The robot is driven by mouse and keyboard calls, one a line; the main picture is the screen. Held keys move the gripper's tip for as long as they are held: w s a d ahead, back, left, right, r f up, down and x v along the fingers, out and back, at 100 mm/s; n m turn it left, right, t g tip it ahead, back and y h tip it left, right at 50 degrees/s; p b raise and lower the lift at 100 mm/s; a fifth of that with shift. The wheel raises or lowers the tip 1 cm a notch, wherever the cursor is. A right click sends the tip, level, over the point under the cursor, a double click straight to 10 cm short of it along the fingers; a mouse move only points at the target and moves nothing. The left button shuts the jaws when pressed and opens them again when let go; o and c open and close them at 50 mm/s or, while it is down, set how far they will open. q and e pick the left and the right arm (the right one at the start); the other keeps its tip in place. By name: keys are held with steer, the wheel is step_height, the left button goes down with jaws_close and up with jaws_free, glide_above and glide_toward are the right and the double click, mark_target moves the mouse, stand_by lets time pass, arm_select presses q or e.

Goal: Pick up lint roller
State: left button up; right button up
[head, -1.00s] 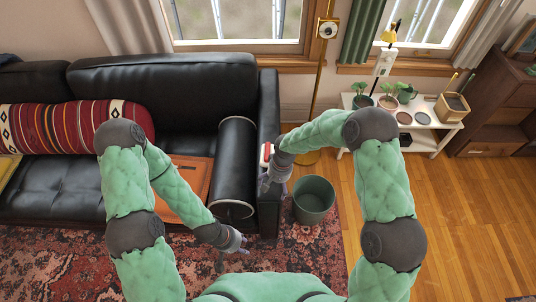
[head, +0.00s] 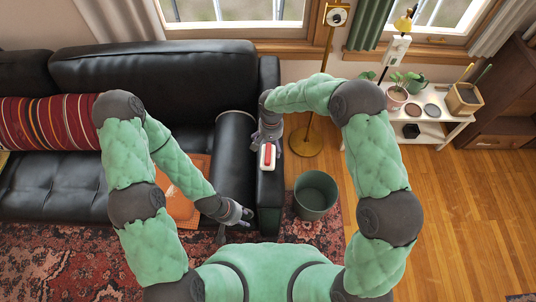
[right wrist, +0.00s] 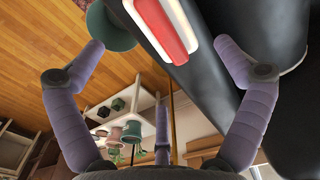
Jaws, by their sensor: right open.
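A red-and-white object (head: 267,156), which looks like the lint roller, lies on the black sofa's right armrest (head: 269,195). In the right wrist view, the white piece with its red bar (right wrist: 166,25) lies ahead between the spread fingertips, cut off by the top edge. My right gripper (head: 267,137) is open and empty, just behind the object over the armrest.
A green bin (head: 315,194) stands on the floor right of the armrest. A brass lamp stand (head: 306,138) rises behind it. A white shelf (head: 440,130) with plants and pots is further right. A dark bolster (head: 234,160) lies against the armrest's inner side. The wooden floor at right is clear.

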mark_target(271, 155)
step_height(271, 155, down, 4)
steer(key=shift+r+b, duration=0.1)
steer(key=shift+b, duration=0.35)
steer(key=shift+s+f+b, duration=0.15)
steer(key=shift+f+b, duration=0.4)
steer(key=shift+f, duration=0.8)
steer(key=shift+s+f+b, duration=0.1)
steer(key=shift+f+b, duration=0.4)
steer(key=shift+f, duration=0.85)
steer(key=c, duration=1.2)
